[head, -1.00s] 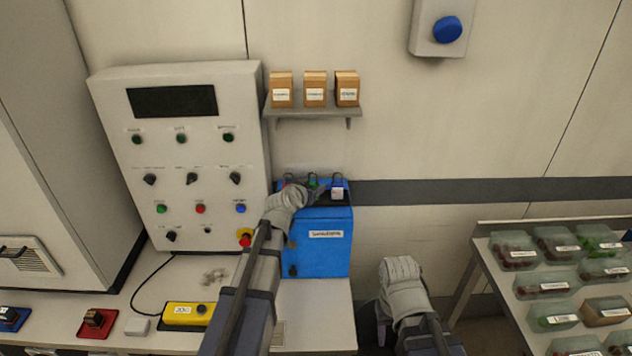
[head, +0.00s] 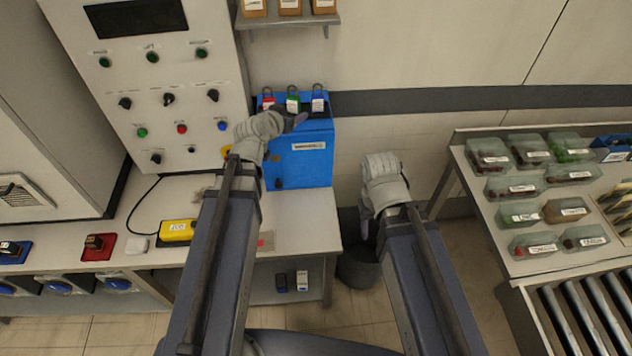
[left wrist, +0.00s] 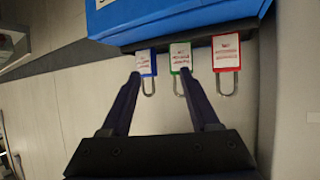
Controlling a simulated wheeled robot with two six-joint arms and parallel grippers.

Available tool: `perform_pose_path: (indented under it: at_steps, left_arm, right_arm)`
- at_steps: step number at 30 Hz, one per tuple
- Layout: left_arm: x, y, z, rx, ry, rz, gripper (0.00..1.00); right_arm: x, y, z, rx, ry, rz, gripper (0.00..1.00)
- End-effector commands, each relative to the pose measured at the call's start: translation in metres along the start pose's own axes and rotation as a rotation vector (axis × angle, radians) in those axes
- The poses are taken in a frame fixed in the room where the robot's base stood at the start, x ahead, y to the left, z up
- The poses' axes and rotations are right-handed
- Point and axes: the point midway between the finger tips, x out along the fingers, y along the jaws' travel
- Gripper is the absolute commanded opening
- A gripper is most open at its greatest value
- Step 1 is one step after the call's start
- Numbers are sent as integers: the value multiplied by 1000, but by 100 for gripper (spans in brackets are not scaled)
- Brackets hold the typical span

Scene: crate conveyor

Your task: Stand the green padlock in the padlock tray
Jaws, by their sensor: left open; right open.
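The green padlock (head: 293,103) stands upright, shackle up, in the dark padlock tray (left wrist: 196,43) on top of the blue box. It is between the red padlock (head: 268,102) and the blue padlock (head: 318,104). The left wrist view shows the same row upside down, with the green padlock (left wrist: 180,58) in the middle. My left gripper (head: 300,121) is open and empty in front of the tray. In the wrist view its fingertips (left wrist: 160,73) are apart, near the blue and green padlocks. My right gripper (head: 366,218) is open and empty, right of the bench.
The blue box (head: 308,170) stands on the bench beside a control panel (head: 150,85). A shelf with brown boxes (head: 290,24) hangs above. A yellow device (head: 177,230) lies on the bench. A table with clear tubs (head: 512,187) is at right.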

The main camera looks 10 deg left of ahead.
Motion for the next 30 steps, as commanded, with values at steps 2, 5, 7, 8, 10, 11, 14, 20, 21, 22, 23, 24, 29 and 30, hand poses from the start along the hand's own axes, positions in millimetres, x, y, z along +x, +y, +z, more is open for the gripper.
perform_pose_path:
  at_steps: [2, 5, 7, 8, 10, 11, 14, 20, 21, 22, 23, 24, 29, 30]
  left_arm:
    - [0, 50, 29, 26, -135, 92, 62]
    - [-14, 112, 81, 65, -381, 183, 62]
    - [-33, 143, 117, 95, -559, 204, 62]
    - [-42, 153, 131, 107, -632, 202, 62]
    - [-66, 169, 159, 135, -787, 177, 62]
    - [-76, 173, 168, 147, -845, 159, 62]
    - [-106, 180, 191, 178, -1000, 88, 62]
    - [-137, 180, 206, 204, -1136, -13, 62]
    - [-138, 180, 207, 205, -1143, -20, 62]
    - [-139, 180, 208, 204, -1147, -23, 62]
    - [-139, 180, 208, 204, -1148, -24, 62]
    - [-139, 180, 208, 204, -1148, -24, 62]
    - [-139, 180, 207, 203, -1146, -22, 62]
    - [-139, 180, 207, 203, -1146, -21, 62]
  right_arm:
    - [0, 0, 0, 0, 0, 0, 50]
    - [0, 0, 0, 0, 0, 0, 50]
    - [0, 0, 0, 0, 0, 0, 50]
    - [0, 0, 0, 0, 0, 0, 50]
    - [0, 0, 0, 0, 0, 0, 50]
    - [0, 0, 0, 0, 0, 0, 50]
    - [0, 0, 0, 0, 0, 0, 50]
    - [0, 0, 0, 0, 0, 0, 50]
    - [0, 0, 0, 0, 0, 0, 50]
    - [0, 0, 0, 0, 0, 0, 50]
    - [0, 0, 0, 0, 0, 0, 50]
    - [0, 0, 0, 0, 0, 0, 50]
    - [0, 0, 0, 0, 0, 0, 50]
    - [0, 0, 0, 0, 0, 0, 50]
